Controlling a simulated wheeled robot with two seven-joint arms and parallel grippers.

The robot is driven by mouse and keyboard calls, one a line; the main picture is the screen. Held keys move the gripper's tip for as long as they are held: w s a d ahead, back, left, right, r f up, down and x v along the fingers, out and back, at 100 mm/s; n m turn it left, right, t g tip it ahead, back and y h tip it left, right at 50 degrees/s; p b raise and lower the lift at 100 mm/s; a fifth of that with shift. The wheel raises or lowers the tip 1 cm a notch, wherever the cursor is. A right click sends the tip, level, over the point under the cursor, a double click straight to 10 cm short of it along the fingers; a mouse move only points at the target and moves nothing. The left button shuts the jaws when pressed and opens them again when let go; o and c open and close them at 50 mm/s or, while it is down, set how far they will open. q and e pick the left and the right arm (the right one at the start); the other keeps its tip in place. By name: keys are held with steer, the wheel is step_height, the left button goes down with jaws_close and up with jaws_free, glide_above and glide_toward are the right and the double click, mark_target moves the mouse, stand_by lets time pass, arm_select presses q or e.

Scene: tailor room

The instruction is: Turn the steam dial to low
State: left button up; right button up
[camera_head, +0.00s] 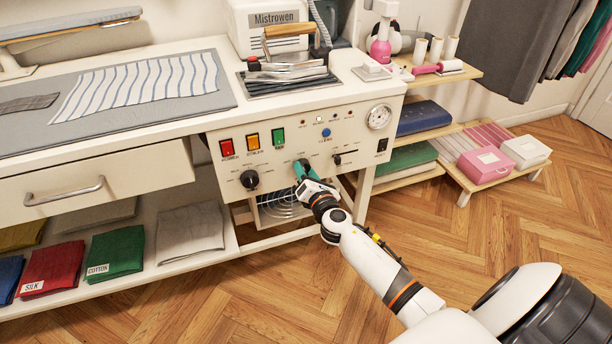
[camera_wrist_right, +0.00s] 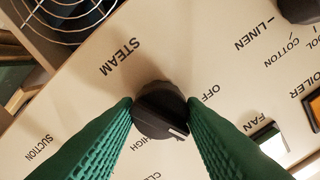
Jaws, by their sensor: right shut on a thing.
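The steam dial (camera_wrist_right: 158,108) is a black round knob with a raised grip bar on the cream control panel (camera_head: 221,148). In the right wrist view the word STEAM is at its upper left, OFF at its right and HIGH below it. A short white mark on the bar's end points to the lower right, between OFF and HIGH. No LOW label is readable. My right gripper (camera_wrist_right: 160,112) has its green ribbed fingers on both sides of the dial, shut on it. In the head view the gripper (camera_head: 301,171) largely covers the dial. My left gripper is not in view.
A fabric dial (camera_head: 249,179) is left of the gripper, and a small suction knob (camera_head: 338,159) is to its right. An iron (camera_head: 290,62) stands on the counter. A wire coil (camera_head: 283,204) is below.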

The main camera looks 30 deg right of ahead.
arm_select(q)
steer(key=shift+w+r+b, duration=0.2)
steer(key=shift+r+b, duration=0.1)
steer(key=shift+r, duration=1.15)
arm_select(e)
steer(key=shift+m, duration=1.8)
steer(key=o, duration=1)
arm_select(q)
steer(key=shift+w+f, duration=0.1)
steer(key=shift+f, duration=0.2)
arm_select(e)
steer(key=v, duration=1.2)
steer(key=shift+f, duration=0.1)
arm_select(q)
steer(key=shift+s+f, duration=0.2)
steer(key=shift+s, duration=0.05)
arm_select(e)
steer(key=shift+d, duration=0.1)
